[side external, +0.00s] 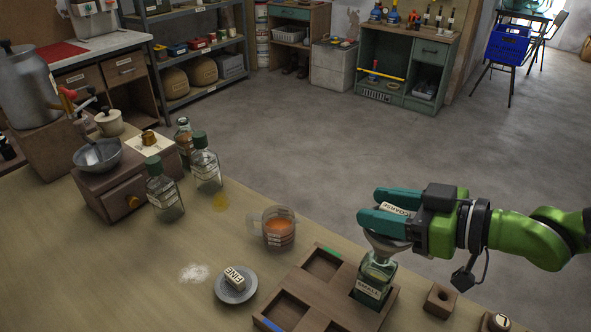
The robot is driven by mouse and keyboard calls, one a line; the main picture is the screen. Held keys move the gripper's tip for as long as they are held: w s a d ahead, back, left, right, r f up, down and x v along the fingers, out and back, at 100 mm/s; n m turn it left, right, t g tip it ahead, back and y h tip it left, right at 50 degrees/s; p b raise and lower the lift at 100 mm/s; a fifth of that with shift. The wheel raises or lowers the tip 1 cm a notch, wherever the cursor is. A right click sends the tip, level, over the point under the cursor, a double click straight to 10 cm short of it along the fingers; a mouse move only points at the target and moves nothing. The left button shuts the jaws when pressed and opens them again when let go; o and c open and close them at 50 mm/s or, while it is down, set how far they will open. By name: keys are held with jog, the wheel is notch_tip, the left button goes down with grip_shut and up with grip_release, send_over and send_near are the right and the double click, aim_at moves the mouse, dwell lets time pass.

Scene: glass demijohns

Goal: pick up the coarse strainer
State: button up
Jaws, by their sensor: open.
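The coarse strainer (396,209) is a small pale piece with an upside-down label reading COARSE. It sits at the mouth of a metal funnel (384,241), which stands in the neck of a green glass bottle (372,284) labelled SMALL. My gripper (370,205) comes in from the right with its teal fingers open, one on the far side of the strainer and one on the near side. The strainer lies between them; I cannot tell whether either finger touches it. The near finger and funnel rim hide its lower part.
The bottle stands in a wooden divided tray (318,297). A fine strainer (235,277) lies on a grey saucer (233,295). A measuring jug (278,230) of orange liquid stands behind. A wooden block (440,300) is close on the right. Capped bottles (165,195) stand left.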

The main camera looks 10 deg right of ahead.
jog(key=shift+w+a, duration=0.1)
jog(key=shift+a, duration=0.05)
grip_shut()
dwell(0.4)
